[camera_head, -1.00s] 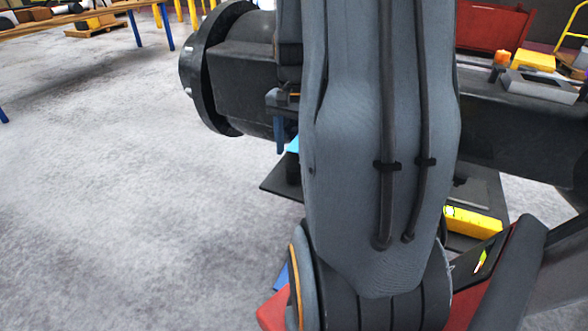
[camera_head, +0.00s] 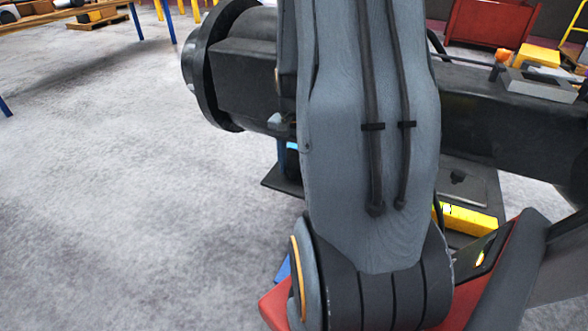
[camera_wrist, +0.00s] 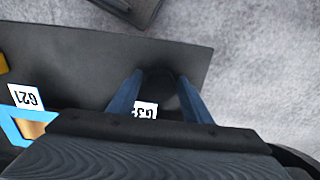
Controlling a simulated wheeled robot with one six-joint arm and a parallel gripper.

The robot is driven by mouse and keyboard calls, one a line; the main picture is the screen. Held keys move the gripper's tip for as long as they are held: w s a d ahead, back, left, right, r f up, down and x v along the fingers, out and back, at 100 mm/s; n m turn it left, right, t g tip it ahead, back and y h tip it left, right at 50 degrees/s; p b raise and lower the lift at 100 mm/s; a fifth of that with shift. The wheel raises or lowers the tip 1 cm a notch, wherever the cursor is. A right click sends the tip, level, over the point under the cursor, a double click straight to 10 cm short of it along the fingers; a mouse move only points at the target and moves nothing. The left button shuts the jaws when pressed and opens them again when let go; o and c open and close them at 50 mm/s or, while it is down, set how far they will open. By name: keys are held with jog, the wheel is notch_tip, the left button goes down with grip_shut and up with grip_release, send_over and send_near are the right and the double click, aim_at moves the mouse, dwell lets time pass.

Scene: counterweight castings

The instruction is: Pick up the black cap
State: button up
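In the wrist view, the black cap (camera_wrist: 160,86) stands on a dark plate (camera_wrist: 60,48), between the two blue fingers of my gripper (camera_wrist: 159,98). The fingers are spread, one on each side of the cap; I cannot make out clear contact. A white label, partly hidden by my gripper's body, shows between the fingers at the cap's near side. In the head view, the plate's edge (camera_head: 276,182) shows left of my arm, with a dark upright shape on it. One blue finger of my gripper (camera_head: 281,152) shows beside that shape; the rest is hidden by my arm.
A yellow block (camera_head: 468,220) lies right of my arm. A large black beam (camera_head: 480,110) crosses behind my arm. Open floor lies at left.

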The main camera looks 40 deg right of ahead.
jog(key=c, duration=0.6)
jog(key=shift+r, duration=0.15)
jog(key=shift+c, duration=0.2)
